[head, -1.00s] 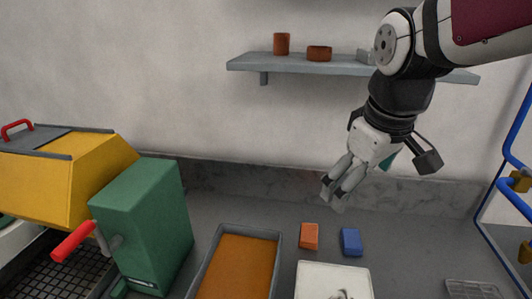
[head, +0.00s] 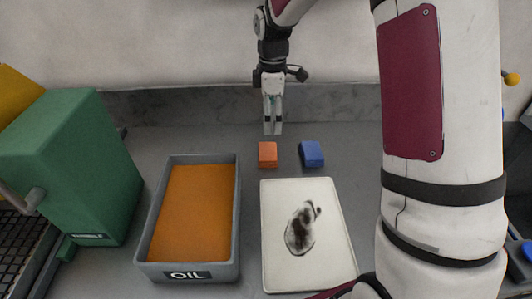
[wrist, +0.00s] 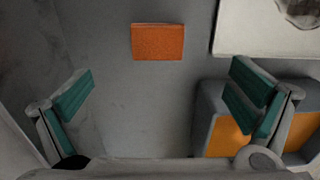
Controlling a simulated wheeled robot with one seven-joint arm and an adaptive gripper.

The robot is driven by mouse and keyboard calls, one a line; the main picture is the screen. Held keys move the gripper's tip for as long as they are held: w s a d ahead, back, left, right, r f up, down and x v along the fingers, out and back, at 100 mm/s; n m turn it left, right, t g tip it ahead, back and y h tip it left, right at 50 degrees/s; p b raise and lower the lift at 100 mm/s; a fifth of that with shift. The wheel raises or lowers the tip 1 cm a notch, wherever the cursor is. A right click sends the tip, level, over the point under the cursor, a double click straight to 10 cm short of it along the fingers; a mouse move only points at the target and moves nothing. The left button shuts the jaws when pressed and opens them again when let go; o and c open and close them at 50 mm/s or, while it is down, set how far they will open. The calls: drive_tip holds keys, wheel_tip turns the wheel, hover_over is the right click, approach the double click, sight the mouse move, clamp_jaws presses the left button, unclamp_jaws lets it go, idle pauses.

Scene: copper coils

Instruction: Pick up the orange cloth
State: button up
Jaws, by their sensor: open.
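The orange cloth (head: 268,154) is a small folded block on the grey counter, just left of a blue cloth (head: 312,153). In the wrist view the orange cloth (wrist: 158,42) lies flat at the top, ahead of and between the fingers. My gripper (head: 272,130) points down, behind the orange cloth and apart from it. Its two green-padded fingers (wrist: 162,103) are spread wide with nothing between them.
A grey tray of orange liquid marked OIL (head: 238,215) stands at the front left of the cloth. A white tray (head: 268,270) with a dark-smudged item (head: 300,235) lies in front. A green machine (head: 85,165) stands at the left. A stone ledge (head: 190,104) runs behind.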

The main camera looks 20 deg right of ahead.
hover_over(269, 151)
drive_tip(key=f, duration=0.7)
drive_tip(key=shift+s+d+f, duration=0.2)
drive_tip(key=shift+s+f, duration=0.1)
drive_tip(key=shift+w+a+f+p, duration=0.1)
drive_tip(key=shift+w+f+p, duration=0.1)
drive_tip(key=shift+f, duration=1.15)
drive_tip(key=shift+w+a+f+p, duration=0.1)
drive_tip(key=shift+w+f+p, duration=0.1)
drive_tip(key=shift+f, duration=1.1)
drive_tip(key=c, duration=1.2)
